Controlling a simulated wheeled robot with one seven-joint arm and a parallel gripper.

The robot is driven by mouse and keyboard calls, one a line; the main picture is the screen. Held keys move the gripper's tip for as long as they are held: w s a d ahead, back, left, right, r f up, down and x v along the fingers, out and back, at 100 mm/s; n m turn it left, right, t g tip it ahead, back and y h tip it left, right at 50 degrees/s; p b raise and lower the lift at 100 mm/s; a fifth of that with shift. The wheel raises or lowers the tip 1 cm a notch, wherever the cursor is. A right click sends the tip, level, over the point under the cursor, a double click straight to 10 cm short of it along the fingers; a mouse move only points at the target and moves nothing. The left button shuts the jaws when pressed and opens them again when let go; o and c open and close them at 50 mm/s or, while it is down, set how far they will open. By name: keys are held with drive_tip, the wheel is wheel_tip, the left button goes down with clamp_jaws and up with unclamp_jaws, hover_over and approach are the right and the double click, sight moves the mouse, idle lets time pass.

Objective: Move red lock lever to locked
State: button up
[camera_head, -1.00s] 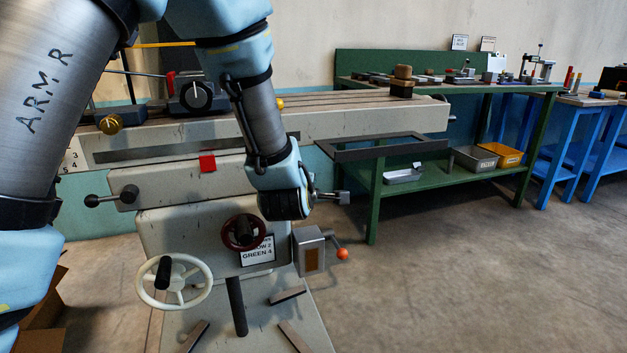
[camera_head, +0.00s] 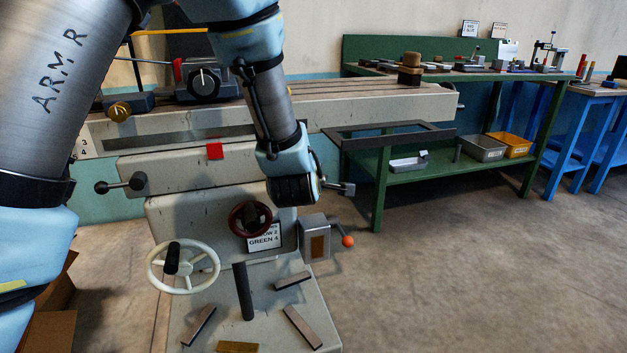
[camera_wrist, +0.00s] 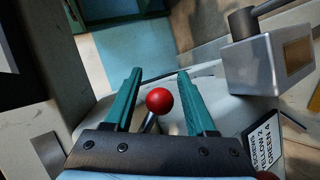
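The red ball knob (camera_wrist: 160,100) of a lever shows in the wrist view, on a thin metal rod. My gripper (camera_wrist: 160,74) has its two teal fingers apart, one on each side of the knob, with gaps visible on both sides. In the head view my wrist is in front of the pale machine (camera_head: 165,215), near its right side. The fingers and this red knob do not show there, hidden behind my arm. I cannot tell any lock marking for the lever.
A grey box (camera_head: 315,240) with an orange-knobbed crank (camera_head: 347,241) is close by at right. A dark red handwheel (camera_head: 250,219), a white handwheel (camera_head: 183,267) and a sign (camera_head: 265,238) are on the machine front. A green bench (camera_head: 378,190) stands behind right. Floor at right is clear.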

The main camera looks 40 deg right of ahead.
drive_tip(key=shift+o, duration=0.2)
drive_tip(key=v, duration=1.1)
drive_tip(key=shift+d, duration=0.1)
